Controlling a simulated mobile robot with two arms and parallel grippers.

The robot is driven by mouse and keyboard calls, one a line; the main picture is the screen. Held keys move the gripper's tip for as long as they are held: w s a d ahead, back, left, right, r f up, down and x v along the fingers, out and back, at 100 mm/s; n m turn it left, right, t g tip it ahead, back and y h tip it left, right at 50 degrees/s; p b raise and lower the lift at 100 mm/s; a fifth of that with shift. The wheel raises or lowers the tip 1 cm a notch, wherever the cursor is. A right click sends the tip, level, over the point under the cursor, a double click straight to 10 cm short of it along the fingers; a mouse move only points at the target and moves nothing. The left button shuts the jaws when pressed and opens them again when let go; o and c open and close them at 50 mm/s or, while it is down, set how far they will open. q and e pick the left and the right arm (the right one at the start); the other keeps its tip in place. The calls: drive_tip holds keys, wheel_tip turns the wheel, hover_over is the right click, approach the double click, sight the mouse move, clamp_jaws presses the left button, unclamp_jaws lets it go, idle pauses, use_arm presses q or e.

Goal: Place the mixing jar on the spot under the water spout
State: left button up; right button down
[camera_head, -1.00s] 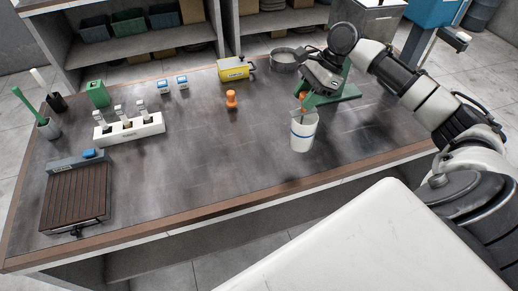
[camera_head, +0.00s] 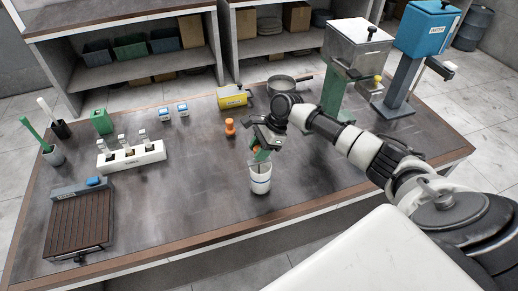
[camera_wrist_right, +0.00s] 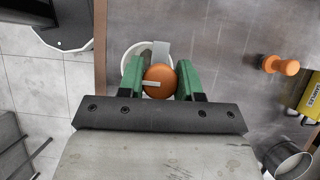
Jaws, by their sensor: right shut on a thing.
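In the right wrist view, the green fingers of my right gripper (camera_wrist_right: 160,82) are shut around an orange round knob (camera_wrist_right: 160,80) above the jar's white rim (camera_wrist_right: 127,60). My left gripper is out of view.
An orange knobbed piece (camera_head: 230,128) and a yellow box (camera_head: 234,96) stand behind the jar. A pan (camera_head: 288,86) and a green-stand machine (camera_head: 337,90) stand at the back. A white rack (camera_head: 130,155) is left. The front middle table is clear.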

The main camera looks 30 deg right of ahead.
drive_tip(key=shift+f, duration=0.55)
drive_tip(key=c, duration=0.8)
unclamp_jaws()
drive_tip(key=shift+f, duration=0.15)
drive_tip(key=shift+o, duration=0.2)
